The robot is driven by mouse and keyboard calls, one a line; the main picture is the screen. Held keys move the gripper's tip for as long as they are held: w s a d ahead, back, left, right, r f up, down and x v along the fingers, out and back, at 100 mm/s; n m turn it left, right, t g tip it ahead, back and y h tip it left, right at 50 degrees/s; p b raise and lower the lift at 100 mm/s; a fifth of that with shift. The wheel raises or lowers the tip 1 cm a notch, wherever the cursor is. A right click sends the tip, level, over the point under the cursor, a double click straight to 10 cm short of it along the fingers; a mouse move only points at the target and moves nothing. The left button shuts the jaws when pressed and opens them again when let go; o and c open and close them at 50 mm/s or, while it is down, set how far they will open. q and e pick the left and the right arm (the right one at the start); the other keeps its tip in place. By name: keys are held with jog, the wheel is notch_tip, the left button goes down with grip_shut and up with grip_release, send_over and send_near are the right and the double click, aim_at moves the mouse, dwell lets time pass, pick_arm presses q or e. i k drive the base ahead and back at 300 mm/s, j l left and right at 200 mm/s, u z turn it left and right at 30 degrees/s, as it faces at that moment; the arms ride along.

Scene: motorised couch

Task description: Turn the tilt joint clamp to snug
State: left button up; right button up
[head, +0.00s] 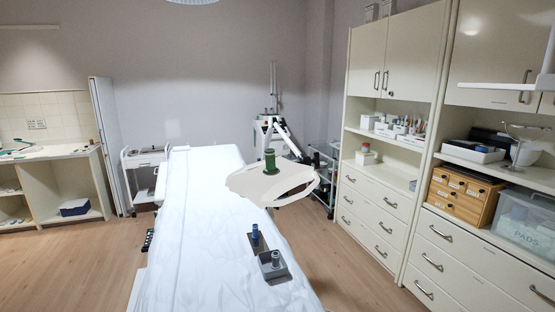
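The tilt joint clamp cannot be picked out with certainty. A green upright cylinder, perhaps a knob (270,161), stands on a pale, flat, rounded plate (245,184) beside the couch's right edge. On the white-covered couch (195,215) is a blue upright cylinder (255,235) on a dark flat base. Just in front of it sits a grey block (268,271) with a dark grey upright cylinder (275,258) on it. Whether any of these is turned tight cannot be seen. Neither of my grippers shows in the head view.
A white jointed stand (270,128) rises behind the plate, near a trolley (325,165). Cream cabinets with drawers (375,215) line the right side. Wooden drawers (462,196) and a clear bin (525,217) sit on a counter there. Wood floor (75,265) is open at left.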

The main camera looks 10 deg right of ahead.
aim_at(314, 161)
jog(key=i+l+u, duration=0.3)
jog(key=i+l, duration=0.15)
jog(key=l, duration=0.2)
jog(key=i+l+u, duration=0.15)
jog(key=l, duration=0.2)
jog(key=i+l+u, duration=0.35)
jog(key=l, duration=0.45)
jog(key=i+l+u, duration=0.15)
jog(key=l, duration=0.25)
jog(key=i+l, duration=0.1)
jog(key=l, duration=0.2)
jog(key=i+l, duration=0.15)
jog(key=l, duration=0.15)
jog(key=i+l, duration=0.1)
jog(key=l, duration=0.25)
